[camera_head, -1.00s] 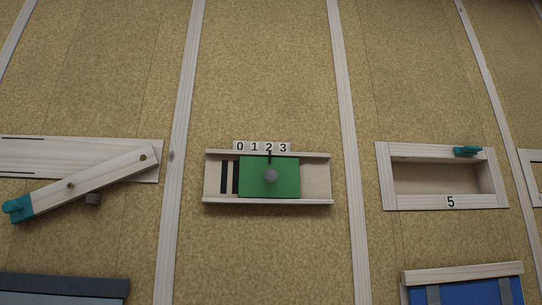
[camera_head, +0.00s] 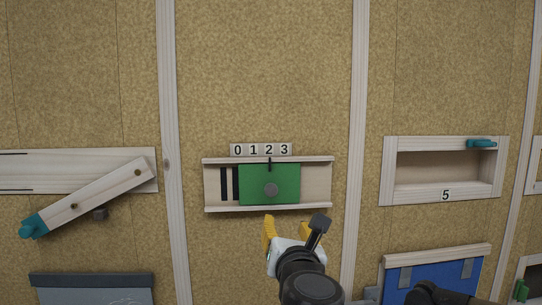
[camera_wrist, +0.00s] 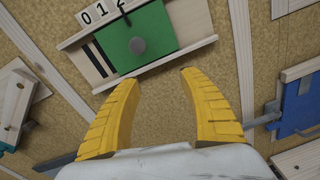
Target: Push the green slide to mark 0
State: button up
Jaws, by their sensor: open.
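The green slide (camera_head: 257,186) is a flat green panel with a round grey knob (camera_head: 271,190) in a wooden frame (camera_head: 318,208) on the wall. Number tiles 0, 1, 2, 3 (camera_head: 261,150) sit above the frame. The black pointer on the slide's top edge is at mark 2. In the wrist view the slide (camera_wrist: 120,48) and its knob (camera_wrist: 137,45) lie beyond my fingers. My gripper (camera_head: 294,230) is open and empty, just below the frame's lower rail. Its yellow fingers (camera_wrist: 155,85) are spread, and neither appears to touch the knob.
Two black stripes (camera_head: 229,184) show left of the slide. A wooden lever with a teal end (camera_head: 88,198) is on the left. An open wooden box marked 5 (camera_head: 445,168) is on the right. A blue panel (camera_head: 430,275) is at the lower right.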

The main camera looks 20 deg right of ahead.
aim_at(271, 190)
notch_tip(271, 190, up, 5)
jog(key=w+a+n+p, duration=0.1)
jog(key=a+n+p, duration=0.1)
jog(key=n, duration=0.1)
jog(key=shift+t+y, duration=0.4)
jog(key=w, duration=0.3)
jog(key=w+d+p, duration=0.1)
jog(key=w, duration=0.6)
jog(key=shift+w+d+f+p, duration=0.15)
jog(key=shift+w+d+p, duration=0.15)
jog(key=shift+d, duration=0.05)
jog(key=shift+c, duration=0.3)
grip_shut()
jog(key=a, duration=0.2)
jog(key=a+b, duration=0.1)
jog(key=a, duration=0.2)
jog(key=w+a, duration=0.1)
jog(key=a, duration=0.2)
jog(key=shift+w+a+b, duration=0.1)
jog(key=shift+a+b, duration=0.1)
jog(key=shift+b, duration=0.2)
jog(key=shift+d, duration=0.2)
jog(key=shift+a, duration=0.1)
